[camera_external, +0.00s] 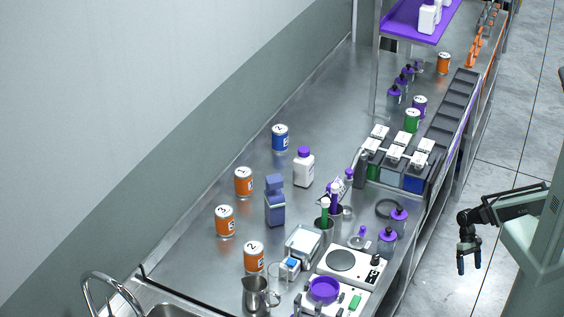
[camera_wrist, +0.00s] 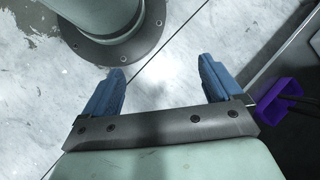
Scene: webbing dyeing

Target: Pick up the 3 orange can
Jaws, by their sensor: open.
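Orange cans with white labels and numbers stand upright on the steel counter. Three are at the left: one toward the back (camera_external: 243,182), one in the middle (camera_external: 225,221) and one nearer the front (camera_external: 253,257). Another orange can (camera_external: 444,63) stands far back at the right, near the purple shelf. The numbers are too small for me to tell surely which can is the 3. My gripper (camera_external: 469,263) hangs off the counter's right side, over the floor, far from every can. In the wrist view my gripper (camera_wrist: 160,66) is open and empty, with two blue fingers apart.
A blue can (camera_external: 280,138), white bottle (camera_external: 304,167), purple-grey device (camera_external: 275,202) and metal pitcher (camera_external: 257,295) stand near the left cans. A dye-bath unit (camera_external: 401,172) and hotplate (camera_external: 350,266) line the right side. The back-left counter is clear.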

